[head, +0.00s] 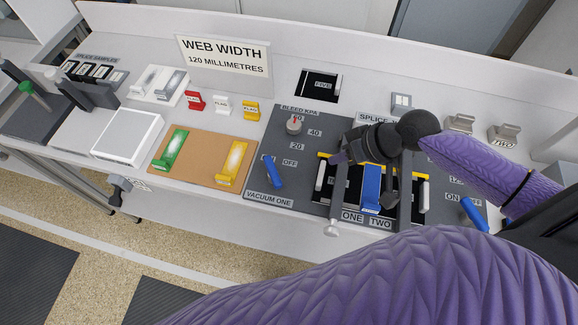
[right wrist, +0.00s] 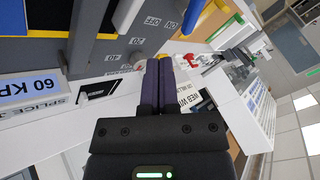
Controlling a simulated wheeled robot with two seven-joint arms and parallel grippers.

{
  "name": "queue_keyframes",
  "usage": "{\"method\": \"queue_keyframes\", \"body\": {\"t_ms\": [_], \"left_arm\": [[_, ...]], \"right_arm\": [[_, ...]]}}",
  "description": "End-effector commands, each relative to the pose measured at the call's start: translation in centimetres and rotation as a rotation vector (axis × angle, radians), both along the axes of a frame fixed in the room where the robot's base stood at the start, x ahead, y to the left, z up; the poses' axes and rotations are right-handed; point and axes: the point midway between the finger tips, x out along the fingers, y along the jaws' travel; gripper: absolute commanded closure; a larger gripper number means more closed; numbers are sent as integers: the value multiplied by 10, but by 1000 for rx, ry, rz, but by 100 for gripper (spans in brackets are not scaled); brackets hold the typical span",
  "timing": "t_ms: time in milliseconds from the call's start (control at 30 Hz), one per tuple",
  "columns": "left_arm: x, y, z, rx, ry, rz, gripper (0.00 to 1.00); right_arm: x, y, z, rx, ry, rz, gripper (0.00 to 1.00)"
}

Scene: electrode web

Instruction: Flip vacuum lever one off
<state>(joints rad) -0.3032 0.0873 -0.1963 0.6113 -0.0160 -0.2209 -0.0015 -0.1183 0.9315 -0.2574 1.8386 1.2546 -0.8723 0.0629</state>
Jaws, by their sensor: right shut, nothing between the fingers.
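The vacuum one lever (head: 273,173) is a blue handle on the dark grey panel, above the label VACUUM ONE (head: 268,198). Its lower end points to the panel's front edge; an OFF label (head: 290,162) lies right of its upper end. A blue lever (right wrist: 193,17) also shows at the top of the right wrist view, beyond the fingertips. My right gripper (head: 338,158) is shut and empty, over the panel to the right of the lever and apart from it. Its dark closed fingers (right wrist: 158,64) show in the right wrist view. My left gripper is not in view.
A bleed dial (head: 294,125) with a red pointer stands behind the lever. A larger blue piece (head: 371,187) lies to the right between silver rails. Yellow (head: 232,163) and green (head: 171,150) blocks sit on a brown mat at left. A second blue lever (head: 474,214) is at right.

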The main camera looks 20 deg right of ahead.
Motion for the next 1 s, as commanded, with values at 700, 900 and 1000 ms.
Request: {"method": "queue_keyframes", "body": {"t_ms": [700, 900, 1000], "left_arm": [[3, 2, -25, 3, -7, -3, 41], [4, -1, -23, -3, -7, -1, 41], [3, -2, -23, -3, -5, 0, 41]], "right_arm": [[36, 69, -79, 2, 0, 3, 100], [36, 86, -79, 0, 0, 2, 100], [36, 88, -80, -2, 0, 2, 100]]}}
